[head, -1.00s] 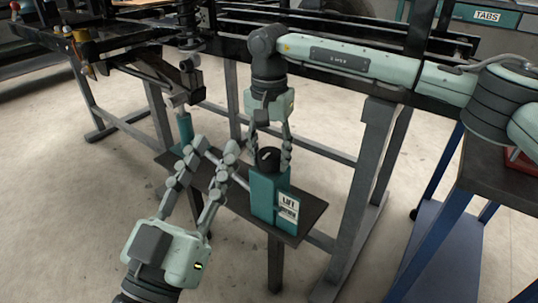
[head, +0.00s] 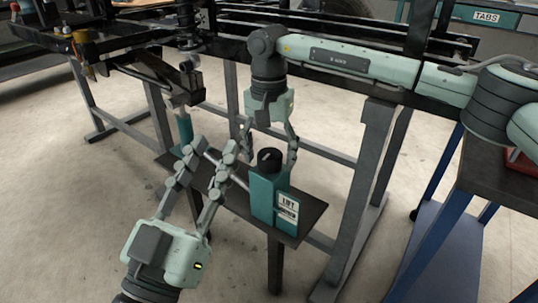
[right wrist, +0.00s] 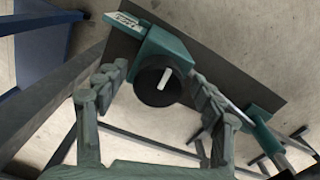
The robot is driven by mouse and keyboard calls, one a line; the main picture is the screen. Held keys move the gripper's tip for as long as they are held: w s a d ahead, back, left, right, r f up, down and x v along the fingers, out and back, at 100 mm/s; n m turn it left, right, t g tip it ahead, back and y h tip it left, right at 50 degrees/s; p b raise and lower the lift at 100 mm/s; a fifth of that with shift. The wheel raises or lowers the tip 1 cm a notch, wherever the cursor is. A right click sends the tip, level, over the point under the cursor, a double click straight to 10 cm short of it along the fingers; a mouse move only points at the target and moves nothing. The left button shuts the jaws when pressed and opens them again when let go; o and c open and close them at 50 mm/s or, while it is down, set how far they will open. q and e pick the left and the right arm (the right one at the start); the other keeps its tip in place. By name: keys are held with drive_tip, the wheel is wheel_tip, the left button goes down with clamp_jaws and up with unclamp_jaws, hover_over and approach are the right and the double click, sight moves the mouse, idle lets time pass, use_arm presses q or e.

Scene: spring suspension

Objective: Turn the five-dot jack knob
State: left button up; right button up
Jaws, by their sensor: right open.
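The black jack knob (head: 269,157) sits on top of a teal jack housing (head: 264,195) with a "LIFT" label (head: 288,208). In the right wrist view the knob (right wrist: 160,86) carries a white pointer line; I cannot make out dots. My right gripper (head: 267,166) is open from above, with a finger on either side of the knob and gaps between. In the right wrist view its fingers (right wrist: 157,74) stand clear of the knob. My left gripper (head: 208,150) appears open and empty, left of the housing, its fingers spread in front of a pale rod (head: 212,160).
The jack stands on a dark plate (head: 307,212) on a post. A teal post (head: 184,130) stands at the rod's far end. A black suspension frame (head: 150,70) is behind, and a blue-legged cart (head: 440,215) is on the right.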

sight(269, 154)
wheel_tip(269, 154, up, 12)
idle(0.5)
